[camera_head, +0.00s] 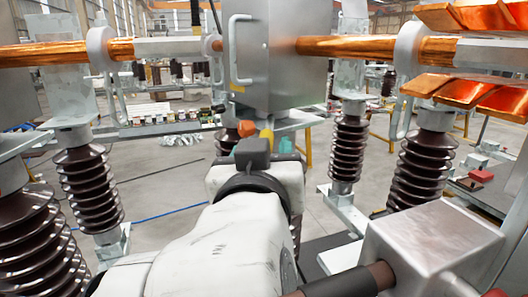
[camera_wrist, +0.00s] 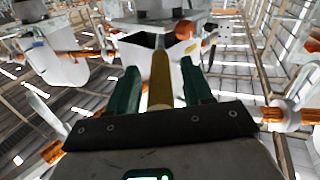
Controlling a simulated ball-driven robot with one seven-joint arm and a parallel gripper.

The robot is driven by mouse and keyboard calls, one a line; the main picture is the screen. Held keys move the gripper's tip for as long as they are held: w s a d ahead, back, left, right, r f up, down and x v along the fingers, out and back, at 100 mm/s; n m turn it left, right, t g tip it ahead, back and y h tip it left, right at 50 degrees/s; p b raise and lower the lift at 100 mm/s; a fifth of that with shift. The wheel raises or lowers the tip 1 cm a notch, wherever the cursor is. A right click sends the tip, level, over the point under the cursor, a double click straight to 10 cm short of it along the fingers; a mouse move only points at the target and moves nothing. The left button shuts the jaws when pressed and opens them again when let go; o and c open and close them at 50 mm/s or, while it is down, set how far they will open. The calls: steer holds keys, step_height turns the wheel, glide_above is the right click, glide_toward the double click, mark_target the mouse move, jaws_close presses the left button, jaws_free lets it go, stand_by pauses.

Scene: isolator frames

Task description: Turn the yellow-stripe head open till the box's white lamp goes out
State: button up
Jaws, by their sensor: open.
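A grey metal box (camera_head: 275,50) with a bar handle hangs between the copper bars at the top middle of the head view. Below it, a yellow part (camera_head: 266,135) and an orange-red knob (camera_head: 246,128) show just beyond my gripper (camera_head: 256,142). In the wrist view, a dark yellow bar (camera_wrist: 160,82) stands between the two green fingers of my gripper (camera_wrist: 160,68). The fingers are open, one on each side of it; I cannot tell whether either touches. An orange knob (camera_wrist: 183,30) shows past the fingertips.
Ribbed brown insulators (camera_head: 90,188) stand left and right (camera_head: 348,148) of my arm. A copper bar (camera_head: 340,46) runs across above. A silver metal housing (camera_head: 432,235) is close at lower right. Open floor shows at left.

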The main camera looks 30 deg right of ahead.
steer(key=b+v, duration=0.3)
steer(key=v, duration=0.8)
steer(key=shift+w, duration=0.1)
